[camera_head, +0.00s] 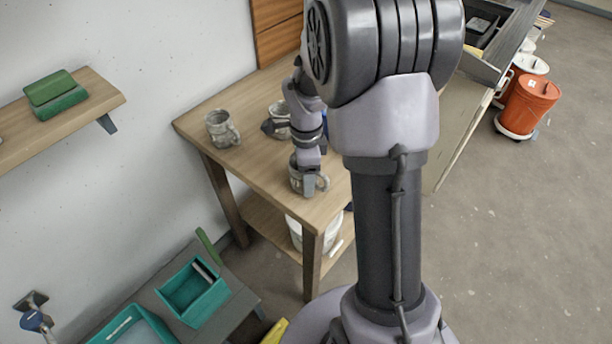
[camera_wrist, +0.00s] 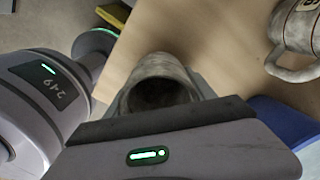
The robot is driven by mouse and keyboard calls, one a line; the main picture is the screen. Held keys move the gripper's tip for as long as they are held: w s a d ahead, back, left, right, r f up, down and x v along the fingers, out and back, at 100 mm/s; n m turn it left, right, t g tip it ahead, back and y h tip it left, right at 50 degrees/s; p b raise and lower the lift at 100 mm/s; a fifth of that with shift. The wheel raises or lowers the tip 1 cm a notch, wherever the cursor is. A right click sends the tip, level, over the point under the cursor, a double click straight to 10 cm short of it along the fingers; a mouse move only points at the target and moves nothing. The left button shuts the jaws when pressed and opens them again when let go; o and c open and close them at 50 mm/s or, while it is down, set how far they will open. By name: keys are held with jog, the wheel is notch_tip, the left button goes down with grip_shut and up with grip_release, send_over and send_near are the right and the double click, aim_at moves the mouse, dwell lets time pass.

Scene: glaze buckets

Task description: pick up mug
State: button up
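Three grey, mottled mugs stand on the wooden table. One mug (camera_head: 295,178) is near the table's front corner, with its handle to the right. My gripper (camera_head: 309,182) points down at this mug and hides part of it. In the wrist view a grey mug (camera_wrist: 160,82) is right in front of the gripper, its dark opening facing the camera. The fingers are mostly hidden there, so I cannot tell whether they press on it. A second mug (camera_head: 221,129) stands at the table's left end. A third mug (camera_head: 279,117) is further back, partly behind my arm.
The table (camera_head: 250,170) has bare wood left of the gripper. A mug with a handle (camera_wrist: 293,30) and a blue object (camera_wrist: 280,125) are at the right of the wrist view. A white bucket (camera_head: 297,235) stands below. Teal bins (camera_head: 193,295) are at lower left.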

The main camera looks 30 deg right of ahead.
jog(key=c, duration=1)
jog(key=shift+r, duration=0.15)
